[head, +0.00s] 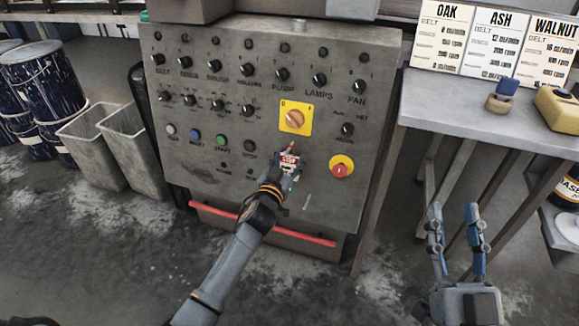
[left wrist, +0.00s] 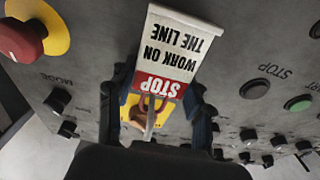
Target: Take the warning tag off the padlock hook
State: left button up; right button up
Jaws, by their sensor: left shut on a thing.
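The warning tag (head: 289,160) is a white card with a red STOP band, in front of the control panel, just below the yellow switch plate (head: 295,117). In the left wrist view the tag (left wrist: 175,45) reads upside down, "STOP WORK ON THE LINE". My left gripper (head: 286,170) is shut on the tag, with a finger at each side edge of its red end. A grey metal piece and a reddish loop (left wrist: 158,103) show at that end; I cannot tell whether the tag still touches the hook. My right gripper (head: 456,214) is open and empty, low at the right.
The grey panel (head: 225,130) carries several knobs and push buttons. A red emergency stop (head: 340,168) on a yellow disc lies right of the tag. A red bar (head: 262,224) runs along the bottom. A table (head: 455,108) stands right; bins (head: 127,150) stand left.

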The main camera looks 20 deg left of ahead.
pick_arm(q)
jog(key=shift+r, duration=0.1)
pick_arm(e)
jog(key=shift+w, duration=0.1)
pick_arm(q)
jog(key=shift+r, duration=0.1)
jog(key=shift+r+p, duration=0.6)
jog(key=shift+r, duration=0.05)
pick_arm(e)
notch_tip(320, 180, down, 11)
jog(key=w+d+g+h+p, duration=0.1)
jog(key=g+h+p, duration=0.15)
jog(key=g, duration=0.45)
pick_arm(q)
jog(key=s+r+p, duration=0.1)
jog(key=s+p, duration=0.2)
jog(key=s, duration=1.5)
jog(key=shift+a+r+p, duration=0.3)
jog(key=shift+p, duration=0.1)
pick_arm(e)
jog(key=s+d+f+g+h, duration=0.1)
jog(key=s+d+f+g, duration=0.2)
jog(key=s+f+g, duration=0.3)
jog(key=s+d+f+m+g+h, duration=0.1)
jog(key=s+d+f+g+h, duration=0.1)
jog(key=s+f+g, duration=0.4)
jog(key=shift+s+d+f, duration=0.45)
jog(key=shift+s+d, duration=0.3)
jog(key=shift+s, duration=1.35)
jog(key=shift+h, duration=0.25)
